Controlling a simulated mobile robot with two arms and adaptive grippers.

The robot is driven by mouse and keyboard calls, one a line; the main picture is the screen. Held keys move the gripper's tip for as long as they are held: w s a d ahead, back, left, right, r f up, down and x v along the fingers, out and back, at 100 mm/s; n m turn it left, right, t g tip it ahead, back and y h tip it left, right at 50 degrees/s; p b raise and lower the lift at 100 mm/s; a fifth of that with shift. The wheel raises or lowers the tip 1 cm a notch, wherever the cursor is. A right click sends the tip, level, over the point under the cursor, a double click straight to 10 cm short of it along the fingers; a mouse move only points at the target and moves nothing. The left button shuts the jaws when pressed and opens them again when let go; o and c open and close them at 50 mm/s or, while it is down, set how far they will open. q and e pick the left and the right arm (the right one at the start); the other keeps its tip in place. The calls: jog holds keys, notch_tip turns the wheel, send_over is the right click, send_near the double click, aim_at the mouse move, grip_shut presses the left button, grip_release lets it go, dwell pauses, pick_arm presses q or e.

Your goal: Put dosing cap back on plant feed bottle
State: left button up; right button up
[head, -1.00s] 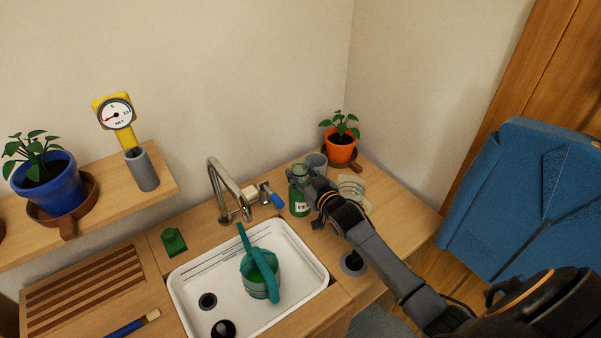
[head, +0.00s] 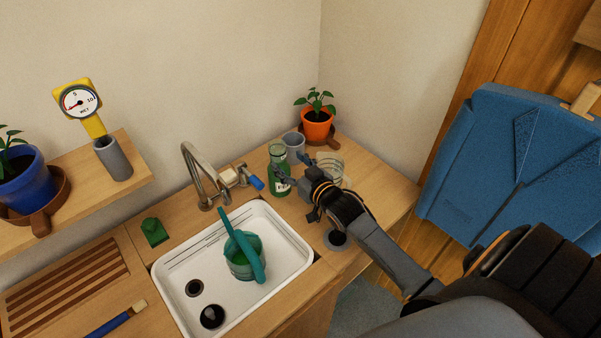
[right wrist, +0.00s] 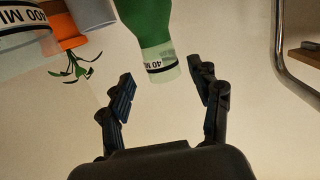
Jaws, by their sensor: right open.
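The plant feed bottle (head: 279,184) is green with a white label and stands upright on the counter right of the sink. The pale translucent dosing cap (head: 277,150) sits on top of the bottle. In the right wrist view the cap (right wrist: 158,58), with a black band and a "40" mark, is on the end of the green bottle (right wrist: 145,20). I cannot tell if it is fully seated. My right gripper (head: 295,170) is open and empty, just right of the bottle. In the wrist view its fingers (right wrist: 160,84) are apart, short of the cap. My left gripper is out of view.
A grey cup (head: 294,146) and a clear measuring jug (head: 333,168) stand close to the bottle. An orange plant pot (head: 317,127) is behind them. The tap (head: 199,176) and the white sink (head: 290,262), holding a teal watering can (head: 240,262), lie left.

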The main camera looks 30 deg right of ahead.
jog(key=s, duration=0.3)
jog(key=s+r, duration=0.1)
jog(key=s, duration=0.1)
jog(key=shift+s, duration=0.25)
